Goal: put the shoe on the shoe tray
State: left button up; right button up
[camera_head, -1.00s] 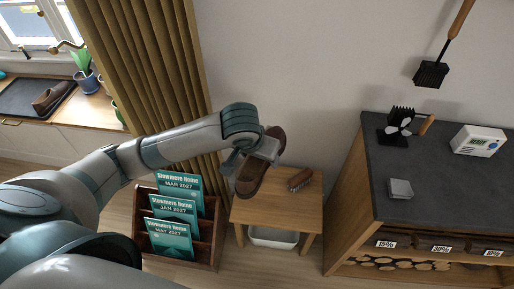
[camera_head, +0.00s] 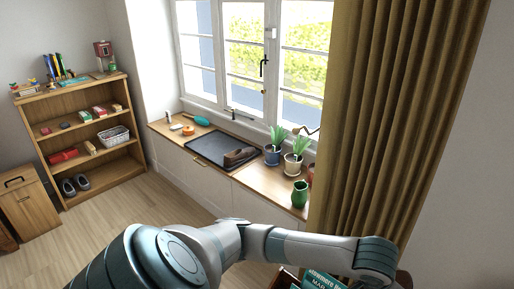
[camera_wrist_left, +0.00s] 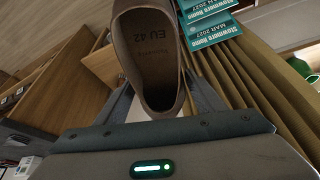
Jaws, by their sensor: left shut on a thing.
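A brown shoe (camera_wrist_left: 148,45) marked EU 42 inside fills the middle of the left wrist view. My left gripper (camera_wrist_left: 158,112) is shut on it, with a finger at each side. In the head view my left arm reaches to the lower right, and neither the gripper nor the held shoe can be made out. The black shoe tray (camera_head: 209,147) lies on the wooden counter under the window. Another brown shoe (camera_head: 240,156) sits on the tray's right part; the left part is bare. My right gripper is not in view.
Right of the tray stand potted plants (camera_head: 273,153) and a green jug (camera_head: 299,194). A turquoise bottle (camera_head: 197,120) lies behind the tray. A curtain (camera_head: 395,120) hangs at the right. Calendars (camera_head: 318,281) stand below my arm. A bookshelf (camera_head: 92,145) is at the far left.

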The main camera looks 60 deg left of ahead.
aim_at(226, 151)
jog(key=k+j, duration=0.1)
jog(key=j, duration=0.3)
jog(key=k+j, duration=0.15)
jog(key=j, duration=0.25)
jog(key=k+j, duration=0.1)
jog(key=j, duration=0.3)
jog(key=k+j, duration=0.15)
jog(key=j, duration=1.1)
jog(key=k+j, duration=0.15)
jog(key=j, duration=0.75)
jog(key=i+j, duration=0.2)
jog(key=j, duration=0.2)
jog(key=i+j, duration=0.2)
jog(key=j, duration=0.2)
jog(key=i+j, duration=0.15)
jog(key=j, duration=0.25)
jog(key=i+j+u, duration=0.1)
jog(key=j, duration=0.3)
jog(key=i, duration=0.1)
